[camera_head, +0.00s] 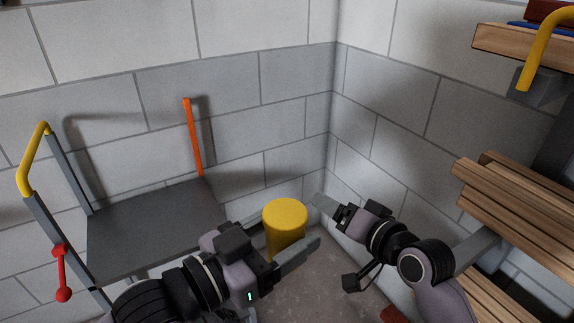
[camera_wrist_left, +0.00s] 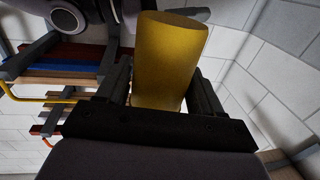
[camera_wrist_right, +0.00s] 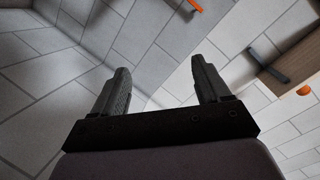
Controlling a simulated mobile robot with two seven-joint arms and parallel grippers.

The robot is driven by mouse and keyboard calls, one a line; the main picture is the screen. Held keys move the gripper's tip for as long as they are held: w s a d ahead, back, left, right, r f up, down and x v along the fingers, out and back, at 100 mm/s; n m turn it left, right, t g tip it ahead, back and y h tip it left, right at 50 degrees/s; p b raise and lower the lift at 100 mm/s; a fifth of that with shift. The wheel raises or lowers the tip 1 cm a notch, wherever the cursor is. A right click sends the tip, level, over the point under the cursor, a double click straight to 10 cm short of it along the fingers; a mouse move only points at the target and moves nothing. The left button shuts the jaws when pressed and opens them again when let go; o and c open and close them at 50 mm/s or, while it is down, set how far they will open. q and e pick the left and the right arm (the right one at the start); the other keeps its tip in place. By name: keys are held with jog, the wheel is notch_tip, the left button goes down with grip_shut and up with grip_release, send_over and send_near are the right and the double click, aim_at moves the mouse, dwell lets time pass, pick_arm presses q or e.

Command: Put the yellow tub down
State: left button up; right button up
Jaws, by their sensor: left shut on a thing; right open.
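The yellow tub (camera_head: 285,222) is a plain upright cylinder in the middle of the head view. My left gripper (camera_head: 283,248) is shut on it, with one finger on each side, and holds it above the floor. In the left wrist view the tub (camera_wrist_left: 170,62) stands between the fingers of the left gripper (camera_wrist_left: 158,85). My right gripper (camera_head: 325,205) is just right of the tub and apart from it. In the right wrist view the right gripper (camera_wrist_right: 162,85) is open, with nothing between its fingers.
A grey trolley deck (camera_head: 150,228) with a yellow handle (camera_head: 32,160) stands at the left, with free room on top. At the right, a rack holds wooden battens (camera_head: 520,200). Block walls (camera_head: 270,80) meet in a corner behind. Bare floor (camera_head: 335,285) shows below.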

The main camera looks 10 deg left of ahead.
jog(key=a+r+n+g+y, duration=0.1)
jog(key=a+r+g+y, duration=0.1)
jog(key=a+r, duration=0.5)
jog(key=a+r+n+g+y, duration=0.1)
jog(key=a+r, duration=0.1)
jog(key=r, duration=0.9)
jog(key=s+a+r+n+g, duration=0.2)
jog(key=s+a+r, duration=0.25)
jog(key=r, duration=0.25)
jog(key=s+a+r+n+g, duration=0.25)
jog(key=s+r, duration=0.25)
jog(key=r, duration=0.3)
jog(key=n+g+h, duration=0.2)
jog(key=g+h, duration=0.1)
jog(key=h, duration=0.9)
send_over(282, 233)
jog(key=w, duration=0.2)
notch_tip(282, 233, down, 14)
jog(key=shift+r, duration=0.2)
jog(key=shift+d+f, duration=0.15)
jog(key=shift+f, duration=0.1)
jog(key=f, duration=0.8)
jog(key=w+a+f, duration=0.1)
jog(key=f, duration=0.2)
jog(key=shift+w+f, duration=0.1)
jog(key=shift+f, duration=0.3)
